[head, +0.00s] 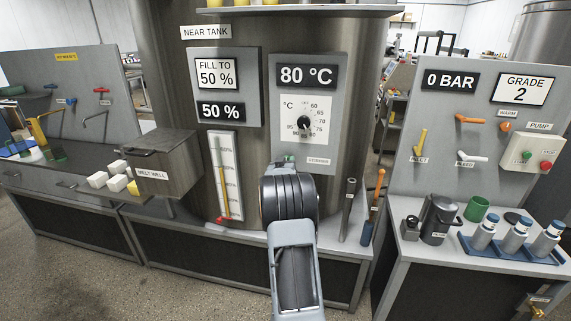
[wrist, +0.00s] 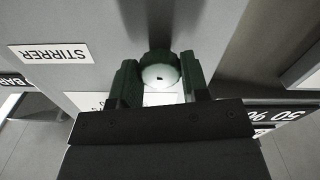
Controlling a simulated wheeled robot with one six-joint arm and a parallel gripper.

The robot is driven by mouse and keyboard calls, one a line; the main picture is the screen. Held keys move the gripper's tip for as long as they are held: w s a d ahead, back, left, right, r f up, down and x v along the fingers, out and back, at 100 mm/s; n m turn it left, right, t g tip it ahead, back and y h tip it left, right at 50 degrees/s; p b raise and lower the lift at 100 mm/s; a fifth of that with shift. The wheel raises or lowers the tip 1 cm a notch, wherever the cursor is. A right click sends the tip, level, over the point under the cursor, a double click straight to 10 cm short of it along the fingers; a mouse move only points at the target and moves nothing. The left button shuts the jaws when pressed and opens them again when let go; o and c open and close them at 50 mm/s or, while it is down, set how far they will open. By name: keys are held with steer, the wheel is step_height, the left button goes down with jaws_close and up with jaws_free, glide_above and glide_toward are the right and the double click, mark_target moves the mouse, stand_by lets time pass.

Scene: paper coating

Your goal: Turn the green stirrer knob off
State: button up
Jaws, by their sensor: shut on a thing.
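The green stirrer knob (wrist: 158,57) is at the top middle of the wrist view, with a bright round face that has a small dark mark. My gripper (wrist: 159,78) is shut on it, with one dark finger on each side. The STIRRER label (wrist: 52,53) shows upside down beside it on the grey panel. In the head view, the small STIRRER label (head: 318,161) sits low on the panel (head: 340,125) of the near tank. A sliver of green (head: 289,158) shows just above my arm there. My arm hides most of the knob and my fingers.
The 80 °C display (head: 305,75) and temperature dial (head: 304,122) are just above the arm. The level gauge (head: 225,175) is to the left. A dark rod (head: 348,208) and an orange-handled tool (head: 374,205) stand to the right. The right bench holds bottles in a blue tray (head: 513,255).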

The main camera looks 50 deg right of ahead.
steer(key=shift+s+f, duration=0.1)
steer(key=shift+f, duration=0.1)
steer(key=o, duration=0.7)
steer(key=shift+d, duration=0.15)
steer(key=shift+o, duration=1.1)
steer(key=shift+r, duration=0.15)
steer(key=b+v, duration=0.2)
steer(key=v, duration=1.2)
